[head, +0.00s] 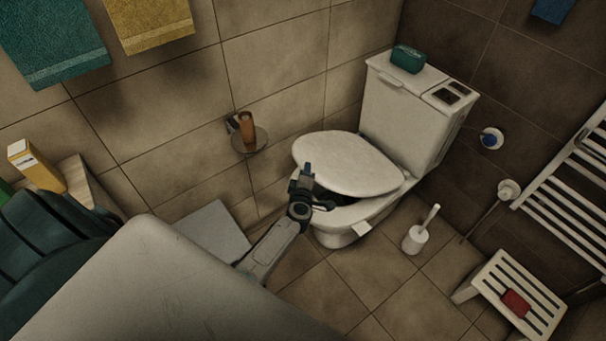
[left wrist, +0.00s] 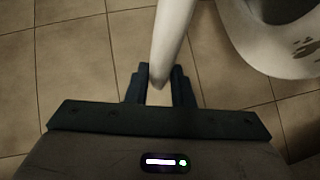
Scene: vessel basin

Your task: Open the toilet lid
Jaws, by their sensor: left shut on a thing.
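The toilet (head: 385,115) stands in the corner, with its white lid (head: 345,160) partly raised and tilted above the bowl (head: 345,222). A dark gap shows between the lid and the bowl at the front. My left gripper (head: 307,172) is at the lid's front left edge. In the left wrist view the gripper's two dark fingers (left wrist: 160,88) are shut on the edge of the lid (left wrist: 171,45). The bowl's rim (left wrist: 265,55) shows to the right there, apart from the fingers. My right gripper is in neither view.
A toilet brush (head: 416,238) stands right of the bowl. A white slatted stool (head: 535,290) holds a red item (head: 515,303). A small wall shelf (head: 250,139) with a brown bottle is left of the toilet. A green box (head: 408,58) sits on the tank. Floor in front is clear.

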